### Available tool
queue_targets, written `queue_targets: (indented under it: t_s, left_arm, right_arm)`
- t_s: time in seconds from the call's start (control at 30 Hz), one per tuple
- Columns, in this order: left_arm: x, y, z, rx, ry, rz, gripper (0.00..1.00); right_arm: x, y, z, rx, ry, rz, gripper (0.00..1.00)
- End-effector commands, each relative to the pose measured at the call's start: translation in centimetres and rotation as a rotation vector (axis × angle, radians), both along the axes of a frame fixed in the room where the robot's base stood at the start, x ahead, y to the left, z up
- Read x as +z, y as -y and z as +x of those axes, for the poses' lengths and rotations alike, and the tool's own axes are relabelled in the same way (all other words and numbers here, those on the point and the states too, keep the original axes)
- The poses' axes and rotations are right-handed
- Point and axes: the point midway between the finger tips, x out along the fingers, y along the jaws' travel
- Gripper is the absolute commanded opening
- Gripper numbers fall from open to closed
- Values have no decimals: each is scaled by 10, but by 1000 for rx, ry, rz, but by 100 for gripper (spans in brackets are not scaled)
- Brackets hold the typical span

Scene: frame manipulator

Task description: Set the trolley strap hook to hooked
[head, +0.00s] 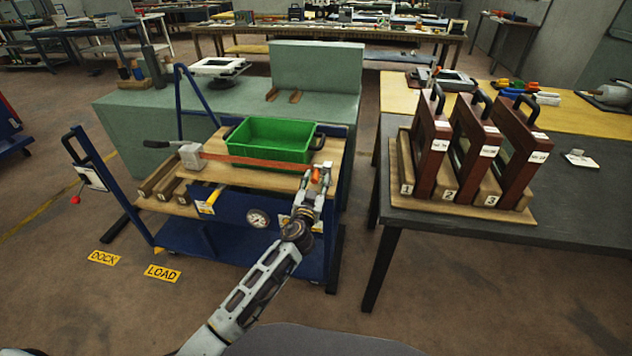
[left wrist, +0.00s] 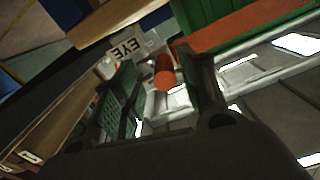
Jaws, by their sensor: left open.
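The blue trolley (head: 190,240) has a wooden top carrying a green crate (head: 245,150). An orange-red strap (head: 250,162) runs from a grey ratchet block with a dark lever (head: 190,155) across the crate's near side. An orange piece (head: 317,175), seemingly the strap hook's grip, is at the strap's right end. My left gripper (head: 315,186) is there, open. In the left wrist view, an orange cylinder (left wrist: 164,72) shows between my open fingers (left wrist: 167,85), beside a plate marked EYE (left wrist: 128,47). Whether the hook sits in the eye is hidden.
A dark table (head: 430,215) at right holds framed panels in a numbered wooden rack (head: 460,208). A green bench (head: 140,120) stands behind the trolley. Yellow DOCK (head: 104,257) and LOAD (head: 162,273) floor labels lie at left.

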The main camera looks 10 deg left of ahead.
Motion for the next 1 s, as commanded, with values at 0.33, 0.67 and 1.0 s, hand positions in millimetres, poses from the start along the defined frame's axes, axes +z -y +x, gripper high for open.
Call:
queue_targets:
  t_s: [0.33, 0.67, 1.0]
  left_arm:
    - [-1, -1, -28, -1, -1, -1, 42]
    - [-1, -1, -55, -2, -1, -1, 42]
    - [0, -1, -65, -2, 0, 0, 42]
  right_arm:
    - [0, -1, 0, 0, 0, 1, 36]
    - [0, -1, 0, 0, 0, 1, 36]
    - [0, -1, 0, 0, 0, 1, 36]
